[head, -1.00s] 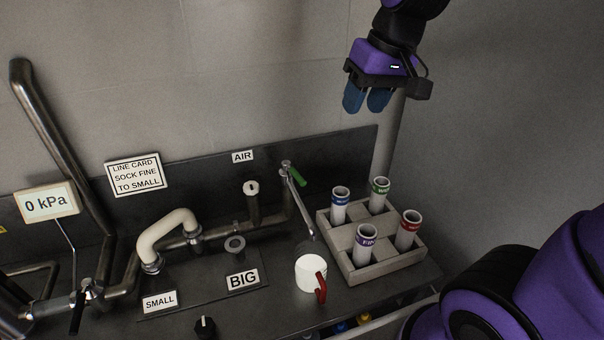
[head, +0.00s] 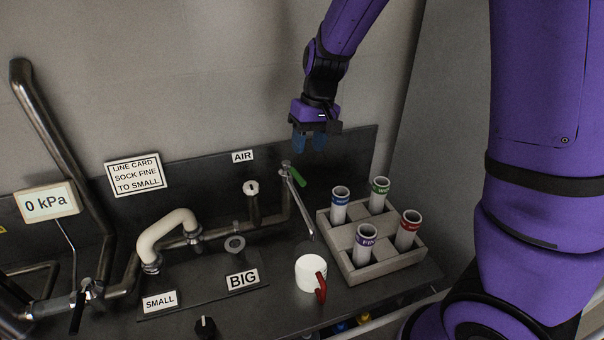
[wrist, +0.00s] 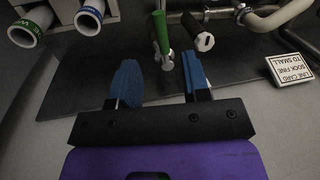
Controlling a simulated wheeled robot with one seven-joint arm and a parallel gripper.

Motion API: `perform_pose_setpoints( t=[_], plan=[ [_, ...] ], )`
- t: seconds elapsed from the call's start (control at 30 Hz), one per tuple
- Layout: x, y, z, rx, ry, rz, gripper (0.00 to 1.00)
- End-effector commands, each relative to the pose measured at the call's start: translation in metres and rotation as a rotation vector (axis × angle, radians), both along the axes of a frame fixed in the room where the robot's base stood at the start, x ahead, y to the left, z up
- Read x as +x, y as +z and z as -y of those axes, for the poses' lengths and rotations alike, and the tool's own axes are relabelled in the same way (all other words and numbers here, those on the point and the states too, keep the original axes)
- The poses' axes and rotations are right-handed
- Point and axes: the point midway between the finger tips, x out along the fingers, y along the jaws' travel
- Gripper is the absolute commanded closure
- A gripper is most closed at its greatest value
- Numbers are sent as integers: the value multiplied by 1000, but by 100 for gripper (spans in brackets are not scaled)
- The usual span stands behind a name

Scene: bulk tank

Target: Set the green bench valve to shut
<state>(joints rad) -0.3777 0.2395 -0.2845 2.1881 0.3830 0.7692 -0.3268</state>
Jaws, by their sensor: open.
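The green bench valve handle (head: 298,177) sits on top of a metal pipe at the back of the bench, below and right of the AIR label, and slants down to the right. In the wrist view the green handle (wrist: 161,33) lies ahead, in line with the gap between my fingers. My gripper (head: 309,145) is open and empty, a little above the handle and apart from it. Both blue fingertips show in the wrist view (wrist: 158,80), spread on either side of the gap.
A grey rack (head: 378,263) with several banded tubes stands right of the valve. A white mug with a red handle (head: 309,273) stands in front.

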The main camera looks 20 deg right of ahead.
Motion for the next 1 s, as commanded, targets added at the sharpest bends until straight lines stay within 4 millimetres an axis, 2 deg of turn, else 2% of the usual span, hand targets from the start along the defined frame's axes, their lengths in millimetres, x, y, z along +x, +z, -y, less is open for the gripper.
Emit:
perform_pose_setpoints(
  t=[0.3,0.5,0.9,0.93,1.0],
  plan=[
    [-2,-56,-11,-1,-1,-3,57],
    [-3,-78,-15,0,0,-3,57],
    [-3,-85,-17,0,-1,0,57],
    [-3,-85,-17,0,-1,0,59],
    [-3,-85,-17,0,-1,0,75]
  ],
)
